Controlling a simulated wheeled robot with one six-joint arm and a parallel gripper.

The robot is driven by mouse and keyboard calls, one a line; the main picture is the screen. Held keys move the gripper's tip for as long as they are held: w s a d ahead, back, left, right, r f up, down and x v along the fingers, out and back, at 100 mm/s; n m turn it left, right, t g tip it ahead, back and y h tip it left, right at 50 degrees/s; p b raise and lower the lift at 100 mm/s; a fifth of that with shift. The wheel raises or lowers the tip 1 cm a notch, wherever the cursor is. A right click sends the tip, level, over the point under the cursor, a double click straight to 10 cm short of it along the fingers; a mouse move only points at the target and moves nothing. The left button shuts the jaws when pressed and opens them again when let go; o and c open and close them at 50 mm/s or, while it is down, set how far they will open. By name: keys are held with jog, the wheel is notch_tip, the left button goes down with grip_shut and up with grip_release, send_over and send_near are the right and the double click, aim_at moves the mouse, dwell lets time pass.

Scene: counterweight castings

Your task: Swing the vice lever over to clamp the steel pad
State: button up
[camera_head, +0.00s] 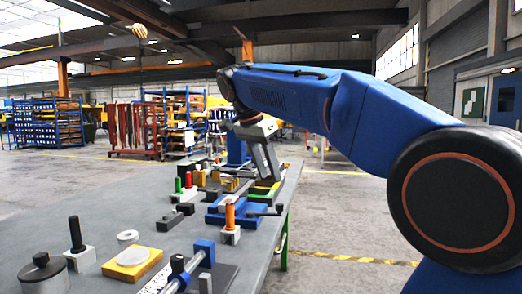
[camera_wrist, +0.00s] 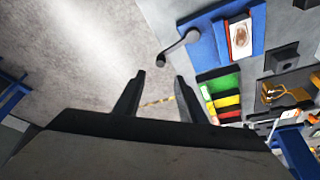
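The blue vice (camera_head: 214,218) sits on the grey bench near its right edge. Its grey lever sticks out to the right, past the bench edge, and ends in a dark knob (camera_head: 279,207). In the wrist view the lever (camera_wrist: 178,47) reaches left and down from the blue base (camera_wrist: 201,50). A light pad with a brown round patch (camera_wrist: 240,38) lies in the vice there; in the head view I cannot make it out clearly. My gripper (camera_wrist: 160,77) is open and empty, with its two dark fingers apart. The lever knob is beyond the fingertips, not between them.
A green, yellow and red striped block (camera_wrist: 221,96) lies beside the vice. Other castings and a blue clamp (camera_head: 204,250) crowd the bench. The floor right of the bench is open.

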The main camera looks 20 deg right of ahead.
jog(key=w+v, duration=0.1)
jog(key=v, duration=0.5)
jog(key=shift+s+r, duration=0.35)
jog(key=shift+s, duration=0.2)
jog(key=shift+a, duration=0.15)
jog(key=s+d+f+n+t+y, duration=0.1)
jog(key=s+f+n, duration=0.3)
jog(key=s+f, duration=0.5)
jog(key=s+d+f+n+t+y, duration=0.1)
jog(key=s+f+n, duration=0.4)
jog(key=f, duration=1.2)
jog(key=s+d+f+n+t+y, duration=0.1)
jog(key=s+f+n, duration=0.4)
jog(key=s+f, duration=0.8)
jog(key=shift+s+d+y, duration=0.4)
jog(key=shift+d+y, duration=0.2)
jog(key=shift+d, duration=0.05)
